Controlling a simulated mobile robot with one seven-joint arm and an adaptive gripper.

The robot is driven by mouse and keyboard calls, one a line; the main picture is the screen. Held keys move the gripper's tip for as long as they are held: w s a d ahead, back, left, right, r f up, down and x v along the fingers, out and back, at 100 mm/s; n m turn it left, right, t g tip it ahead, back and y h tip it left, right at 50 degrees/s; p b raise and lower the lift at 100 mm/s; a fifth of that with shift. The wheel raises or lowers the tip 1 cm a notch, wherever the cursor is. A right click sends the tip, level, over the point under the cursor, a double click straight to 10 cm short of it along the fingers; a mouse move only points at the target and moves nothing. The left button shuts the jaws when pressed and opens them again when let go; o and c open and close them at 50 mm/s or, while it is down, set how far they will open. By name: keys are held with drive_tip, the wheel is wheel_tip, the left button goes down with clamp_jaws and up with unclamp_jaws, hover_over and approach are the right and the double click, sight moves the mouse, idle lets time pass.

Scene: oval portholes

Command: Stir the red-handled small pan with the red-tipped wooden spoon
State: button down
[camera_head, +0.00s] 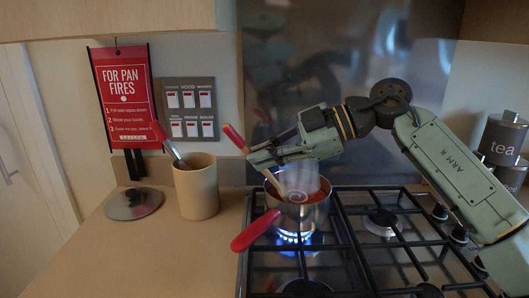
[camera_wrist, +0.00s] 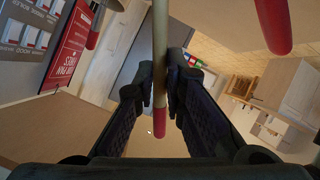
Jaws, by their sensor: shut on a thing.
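My gripper (camera_head: 262,156) is shut on the spoon's shaft above the pan's rim. In the wrist view, the spoon shaft (camera_wrist: 160,60) runs between my fingers, red tip toward the palm.
A beige crock (camera_head: 196,187) with a red-handled utensil stands left of the stove, beside a round lid (camera_head: 133,203). A red fire-blanket pouch (camera_head: 124,95) and a switch panel (camera_head: 189,109) are on the wall. The other burner grates (camera_head: 395,240) are empty. Dark canisters (camera_head: 502,140) stand at right.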

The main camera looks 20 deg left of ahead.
drive_tip(key=shift+w+d+p, duration=0.9)
drive_tip(key=shift+d+p, duration=0.15)
drive_tip(key=shift+d, duration=0.05)
wheel_tip(320, 180, up, 10)
drive_tip(key=shift+r, duration=0.15)
idle(0.7)
idle(0.9)
